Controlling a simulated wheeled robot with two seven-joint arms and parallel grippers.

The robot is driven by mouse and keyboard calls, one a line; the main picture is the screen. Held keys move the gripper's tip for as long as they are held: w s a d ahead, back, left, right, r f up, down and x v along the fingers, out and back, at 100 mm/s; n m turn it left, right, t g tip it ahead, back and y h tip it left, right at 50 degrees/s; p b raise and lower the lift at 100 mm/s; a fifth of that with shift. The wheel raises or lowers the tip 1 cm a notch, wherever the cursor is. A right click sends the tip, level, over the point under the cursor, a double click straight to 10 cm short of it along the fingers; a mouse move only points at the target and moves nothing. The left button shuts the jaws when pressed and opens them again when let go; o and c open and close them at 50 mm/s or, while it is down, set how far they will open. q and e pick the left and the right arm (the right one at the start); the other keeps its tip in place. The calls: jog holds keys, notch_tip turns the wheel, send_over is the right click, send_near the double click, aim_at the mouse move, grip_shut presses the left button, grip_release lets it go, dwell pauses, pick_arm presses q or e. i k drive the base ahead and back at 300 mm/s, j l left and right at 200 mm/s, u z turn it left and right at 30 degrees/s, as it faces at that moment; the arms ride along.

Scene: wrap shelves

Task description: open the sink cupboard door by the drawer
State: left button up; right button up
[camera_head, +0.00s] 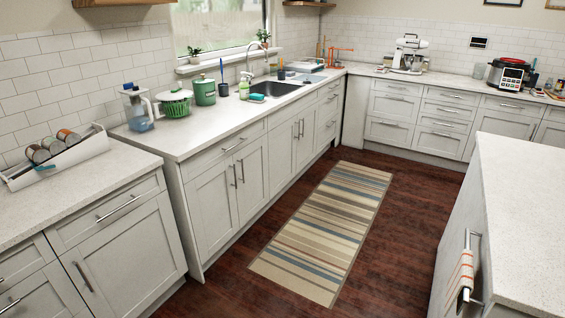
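The sink (275,89) is set in the left-hand counter below the window. Under it is a pale grey cupboard with two shut doors. Its left door (281,152) and right door (307,138) have upright dark handles close together at their meeting edge. The right door borders a narrow unit with a drawer (328,107) at its top. The left door borders another cupboard, which has a wide drawer (225,145) over two shut doors. Neither of my grippers is in view.
A striped rug (325,231) lies on the dark wood floor (225,290) in front of the sink run. An island (520,190) with a towel (461,278) on its rail stands at the right. The aisle between is clear.

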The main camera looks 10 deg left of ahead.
aim_at(281, 139)
jog(key=i+j, duration=0.1)
jog(key=i, duration=0.45)
jog(key=i+j, duration=0.1)
jog(key=i, duration=0.45)
jog(key=i+l+z, duration=0.1)
jog(key=i+z, duration=0.15)
jog(key=i, duration=0.4)
jog(key=i+z, duration=0.25)
jog(key=i, duration=0.35)
jog(key=i+j+z, duration=0.25)
jog(key=i, duration=0.35)
